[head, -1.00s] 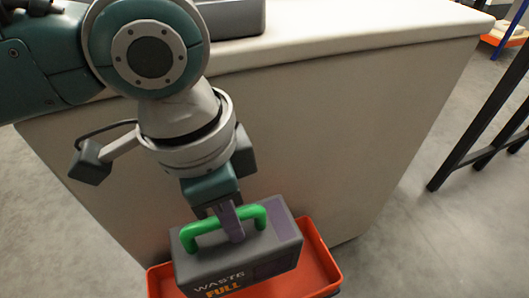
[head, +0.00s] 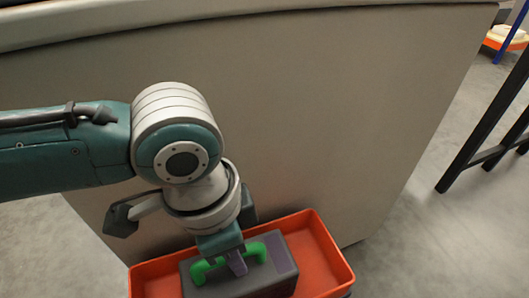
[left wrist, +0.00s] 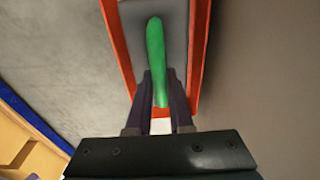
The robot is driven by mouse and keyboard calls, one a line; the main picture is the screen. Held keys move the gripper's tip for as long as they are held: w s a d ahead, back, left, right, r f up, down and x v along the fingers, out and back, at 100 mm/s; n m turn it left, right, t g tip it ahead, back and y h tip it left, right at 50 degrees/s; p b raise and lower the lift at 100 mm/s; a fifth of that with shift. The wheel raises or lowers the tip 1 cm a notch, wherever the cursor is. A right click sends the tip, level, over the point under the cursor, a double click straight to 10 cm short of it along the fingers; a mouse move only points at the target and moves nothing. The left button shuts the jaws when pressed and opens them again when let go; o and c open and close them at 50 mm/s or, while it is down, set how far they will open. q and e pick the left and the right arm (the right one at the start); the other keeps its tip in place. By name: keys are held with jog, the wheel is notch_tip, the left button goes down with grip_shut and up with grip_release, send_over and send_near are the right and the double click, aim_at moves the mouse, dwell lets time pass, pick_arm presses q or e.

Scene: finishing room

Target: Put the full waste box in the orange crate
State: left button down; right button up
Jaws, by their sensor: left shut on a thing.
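The waste box (head: 262,283) is dark grey with a green handle (head: 257,250). My left gripper (head: 236,263) is shut on the green handle from above. In the left wrist view the fingers (left wrist: 160,105) flank the handle (left wrist: 155,50), the grey box top (left wrist: 178,30) lies below it, and the orange crate rim (left wrist: 119,60) runs along both sides. My right gripper is not in view.
The pale counter (head: 330,110) stands right behind the crate. A black metal frame (head: 485,110) stands at the right. An orange shelf (head: 505,40) is at the far upper right. Grey floor (head: 430,250) is clear to the right of the crate.

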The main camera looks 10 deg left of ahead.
pick_arm(q)
jog(key=shift+w+r, duration=0.1)
jog(key=shift+w, duration=0.05)
jog(key=c, duration=0.8)
grip_release()
notch_tip(320, 180, up, 12)
jog(key=a+p, duration=0.1)
jog(key=p, duration=0.6)
jog(key=s+d+r+n+t+h, duration=0.1)
jog(key=s+d+r+n+h, duration=0.15)
jog(key=s+d, duration=0.3)
jog(key=s+a+n+y, duration=0.1)
jog(key=s+a+n, duration=0.1)
jog(key=a, duration=0.2)
jog(key=s+a+n+t+y, duration=0.1)
jog(key=s+a+n, duration=0.1)
jog(key=a, duration=0.3)
jog(key=s+a+n+y, duration=0.1)
jog(key=s+a+n, duration=0.1)
jog(key=a, duration=0.3)
jog(key=shift+s+r+n+t+y, duration=0.15)
jog(key=shift+s+n+t+y, duration=0.1)
jog(key=shift+s+n+t, duration=0.15)
